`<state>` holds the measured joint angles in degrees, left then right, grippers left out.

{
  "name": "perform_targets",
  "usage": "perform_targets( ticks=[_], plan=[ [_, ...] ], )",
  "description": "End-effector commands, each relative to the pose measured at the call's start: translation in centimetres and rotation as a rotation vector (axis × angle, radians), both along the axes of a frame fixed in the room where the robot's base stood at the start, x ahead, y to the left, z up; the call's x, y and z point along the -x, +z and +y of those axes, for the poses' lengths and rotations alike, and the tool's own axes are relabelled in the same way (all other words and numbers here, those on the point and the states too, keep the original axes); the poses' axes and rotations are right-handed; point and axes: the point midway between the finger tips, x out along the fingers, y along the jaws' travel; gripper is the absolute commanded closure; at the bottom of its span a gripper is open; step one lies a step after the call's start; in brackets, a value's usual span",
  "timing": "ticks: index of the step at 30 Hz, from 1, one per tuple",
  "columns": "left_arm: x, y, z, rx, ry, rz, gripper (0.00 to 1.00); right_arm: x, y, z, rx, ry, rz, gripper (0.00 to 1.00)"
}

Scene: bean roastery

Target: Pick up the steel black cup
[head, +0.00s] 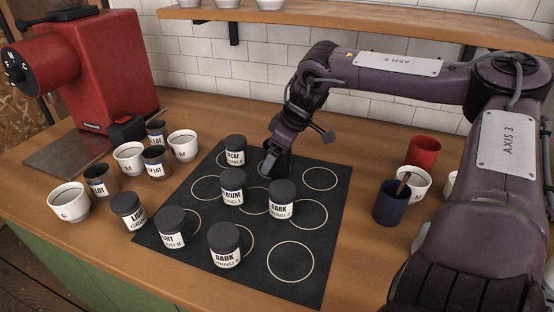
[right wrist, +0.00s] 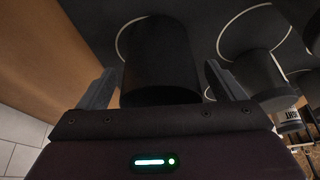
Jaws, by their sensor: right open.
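A plain black cup (right wrist: 160,55) stands on the black mat and lies between the two fingers of my right gripper (right wrist: 163,82) in the right wrist view. The fingers are open, one on each side, with a gap to the cup visible. In the head view the right gripper (head: 272,158) reaches down over the back of the mat, at this dark cup (head: 282,163), which it partly hides. No label shows on the cup's visible side. My left gripper is not in view.
The black mat (head: 262,284) has white circles and several black lidded canisters, including DECAF (head: 235,150) and DARK (head: 281,198) close to the gripper. White cups (head: 69,202) and a red grinder (head: 108,70) stand left. A blue cup (head: 390,203) and red cup (head: 423,153) stand right.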

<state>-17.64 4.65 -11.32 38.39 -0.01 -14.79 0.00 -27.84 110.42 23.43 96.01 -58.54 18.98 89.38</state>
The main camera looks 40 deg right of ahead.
Motion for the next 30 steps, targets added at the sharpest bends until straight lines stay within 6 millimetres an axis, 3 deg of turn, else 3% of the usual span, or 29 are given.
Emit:
perform_targets(
  ticks=[4, 12, 23, 30],
  plan=[
    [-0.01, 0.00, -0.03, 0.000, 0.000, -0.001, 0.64, -0.40, -1.18, 0.19, 0.000, 0.000, 0.001, 0.11],
    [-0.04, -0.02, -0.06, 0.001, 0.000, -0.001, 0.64, -0.49, -1.31, 0.23, 0.000, 0.000, -0.001, 0.12],
    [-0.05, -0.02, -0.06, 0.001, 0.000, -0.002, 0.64, -0.48, -1.31, 0.23, 0.000, 0.000, 0.000, 0.59],
    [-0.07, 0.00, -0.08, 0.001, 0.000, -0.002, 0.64, -0.50, -1.23, 0.24, 0.000, 0.000, -0.001, 0.62]
  ],
)
